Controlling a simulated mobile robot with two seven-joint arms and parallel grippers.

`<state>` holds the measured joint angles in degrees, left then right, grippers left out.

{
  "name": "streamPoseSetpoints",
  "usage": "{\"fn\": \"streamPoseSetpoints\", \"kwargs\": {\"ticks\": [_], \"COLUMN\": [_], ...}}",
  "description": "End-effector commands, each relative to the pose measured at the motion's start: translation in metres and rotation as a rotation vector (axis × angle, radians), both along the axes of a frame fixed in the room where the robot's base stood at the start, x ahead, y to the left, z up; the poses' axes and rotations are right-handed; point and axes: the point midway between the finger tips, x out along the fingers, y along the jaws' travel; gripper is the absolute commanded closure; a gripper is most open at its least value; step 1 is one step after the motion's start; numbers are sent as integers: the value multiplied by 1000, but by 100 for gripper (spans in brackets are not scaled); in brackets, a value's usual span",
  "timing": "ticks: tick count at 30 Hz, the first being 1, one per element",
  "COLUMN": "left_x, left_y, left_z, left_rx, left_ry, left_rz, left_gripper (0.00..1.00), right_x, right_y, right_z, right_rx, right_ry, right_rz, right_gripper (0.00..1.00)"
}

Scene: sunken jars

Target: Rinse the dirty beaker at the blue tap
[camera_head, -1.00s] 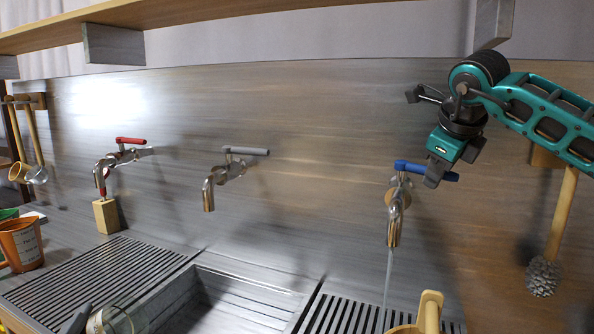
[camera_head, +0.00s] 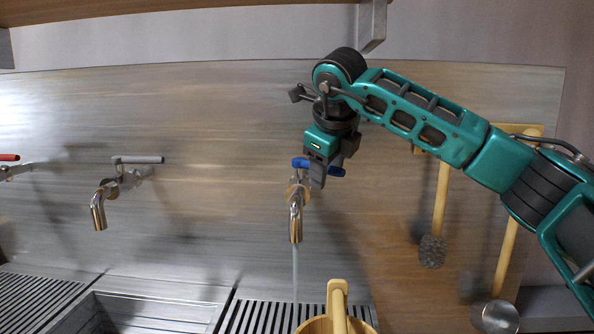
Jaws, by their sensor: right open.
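The blue tap (camera_head: 296,215) is on the back wall, its blue lever (camera_head: 335,171) across the top. A thin stream of water (camera_head: 295,272) runs from its spout. My right gripper (camera_head: 319,179) is open, pointing down at the blue lever, and its fingers overlap the lever in the picture. I cannot tell whether they touch it. No beaker that I can make out is in view now, and my left gripper is out of view.
A grey-lever tap (camera_head: 104,203) and a red-lever tap (camera_head: 10,158) are to the left. A sink basin (camera_head: 150,305) is lower left. A brush (camera_head: 433,250) and a ladle (camera_head: 495,316) hang at right.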

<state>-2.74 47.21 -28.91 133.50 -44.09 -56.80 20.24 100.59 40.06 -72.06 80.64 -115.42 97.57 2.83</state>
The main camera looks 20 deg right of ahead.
Motion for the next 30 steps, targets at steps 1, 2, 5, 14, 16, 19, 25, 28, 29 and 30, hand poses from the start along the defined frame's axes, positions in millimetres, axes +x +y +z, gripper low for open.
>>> {"fn": "streamPoseSetpoints", "kwargs": {"ticks": [1, 2, 5, 14, 16, 19, 25, 28, 29, 30], "left_x": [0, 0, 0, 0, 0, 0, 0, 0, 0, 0], "left_y": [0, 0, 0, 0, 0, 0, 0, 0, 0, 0], "left_z": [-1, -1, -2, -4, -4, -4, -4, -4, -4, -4], "left_rx": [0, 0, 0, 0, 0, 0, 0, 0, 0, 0], "left_ry": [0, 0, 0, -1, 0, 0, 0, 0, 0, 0], "left_rz": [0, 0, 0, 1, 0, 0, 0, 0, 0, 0], "left_gripper": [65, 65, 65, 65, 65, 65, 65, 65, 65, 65], "right_x": [-3, -6, -16, -49, -53, -58, -60, -60, -60, -60], "right_y": [2, 3, 7, 19, 21, 22, 23, 23, 23, 23], "right_z": [7, 11, 28, 77, 85, 91, 95, 94, 94, 94], "right_rx": [0, 0, 1, 0, 0, -1, 0, 0, 0, 0], "right_ry": [-4, -5, -7, -2, -2, 0, 1, 1, 1, 1], "right_rz": [1, 1, 3, 3, 3, 2, 2, 2, 2, 2], "right_gripper": [44, 44, 44, 44, 44, 44, 44, 44, 44, 44]}}
